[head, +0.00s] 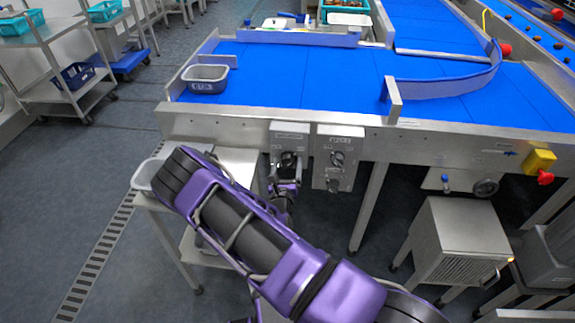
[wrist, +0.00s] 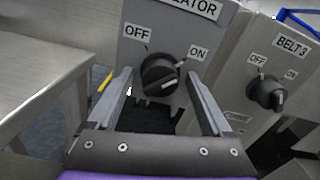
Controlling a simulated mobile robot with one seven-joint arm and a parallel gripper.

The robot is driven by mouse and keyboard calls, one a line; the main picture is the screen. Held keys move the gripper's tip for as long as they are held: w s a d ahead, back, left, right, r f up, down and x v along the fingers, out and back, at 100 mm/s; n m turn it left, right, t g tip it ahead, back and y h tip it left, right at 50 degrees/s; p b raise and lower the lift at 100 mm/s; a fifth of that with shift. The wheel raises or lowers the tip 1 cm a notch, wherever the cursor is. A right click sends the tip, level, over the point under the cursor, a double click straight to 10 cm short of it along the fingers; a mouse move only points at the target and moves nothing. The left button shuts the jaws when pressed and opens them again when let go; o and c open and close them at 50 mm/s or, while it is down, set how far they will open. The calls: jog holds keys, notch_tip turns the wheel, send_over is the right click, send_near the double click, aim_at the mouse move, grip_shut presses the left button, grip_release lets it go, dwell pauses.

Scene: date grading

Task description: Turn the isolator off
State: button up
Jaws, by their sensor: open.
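The isolator is a grey box (head: 290,134) on the front rail of the conveyor table. In the wrist view its panel (wrist: 143,50) reads OFF at upper left and ON at upper right. Its round black knob (wrist: 160,72) has a raised grip bar and appears turned toward the ON side, though the exact angle is hard to tell. My gripper (wrist: 159,80) is open and empty, facing the panel, with one finger on each side of the knob. I cannot tell whether the fingers touch it. In the head view my gripper (head: 287,181) is partly hidden by my arm.
A similar BELT 3 box (head: 338,150) with its own black knob (wrist: 265,92) stands close to the right. A steel side table (head: 238,165) is close on the left. A grey tub (head: 205,80) sits on the blue belt (head: 290,75). A red emergency button (head: 545,177) is far right.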

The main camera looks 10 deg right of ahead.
jog(key=shift+c, duration=0.3)
grip_shut()
jog(key=n+p, duration=0.1)
jog(key=n, duration=0.3)
jog(key=shift+n+p, duration=0.3)
jog(key=shift+n, duration=0.1)
jog(key=n+p, duration=0.1)
jog(key=n, duration=0.8)
jog(key=shift+s+n+p, duration=0.1)
jog(key=shift+n+p, duration=0.25)
jog(key=shift+n, duration=1.75)
